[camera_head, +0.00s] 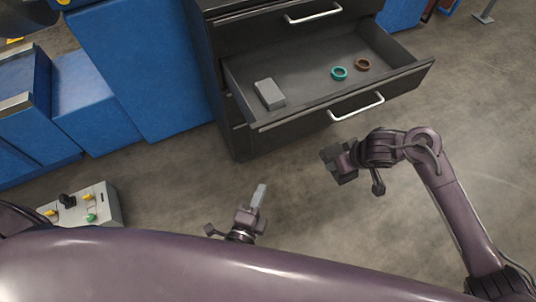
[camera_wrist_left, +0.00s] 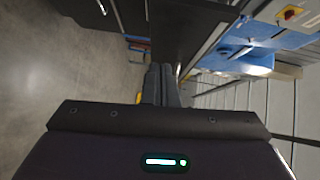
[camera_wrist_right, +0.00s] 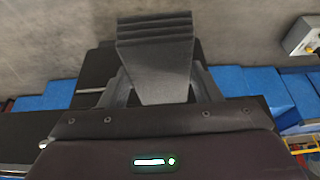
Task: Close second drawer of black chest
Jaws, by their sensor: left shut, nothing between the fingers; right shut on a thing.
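The black chest (camera_head: 232,45) stands at the top centre of the head view. Its second drawer (camera_head: 310,116) is pulled out, with a pale bar handle (camera_head: 357,107) on its front. Inside lie a grey block (camera_head: 269,94), a teal ring (camera_head: 339,73) and a brown ring (camera_head: 362,65). My left gripper (camera_head: 258,196) is shut and empty, in front of the drawer and apart from it. Its closed fingers show in the left wrist view (camera_wrist_left: 162,85). My right gripper (camera_head: 342,160) is near the handle, apart from it, shut on a dark grey tapered piece (camera_wrist_right: 158,65) with a ridged end.
A closed drawer with a handle (camera_head: 313,14) is above the open one. Blue cabinets (camera_head: 140,65) stand left of the chest. A grey control box (camera_head: 95,206) with buttons is at lower left. The concrete floor (camera_head: 470,130) is clear to the right.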

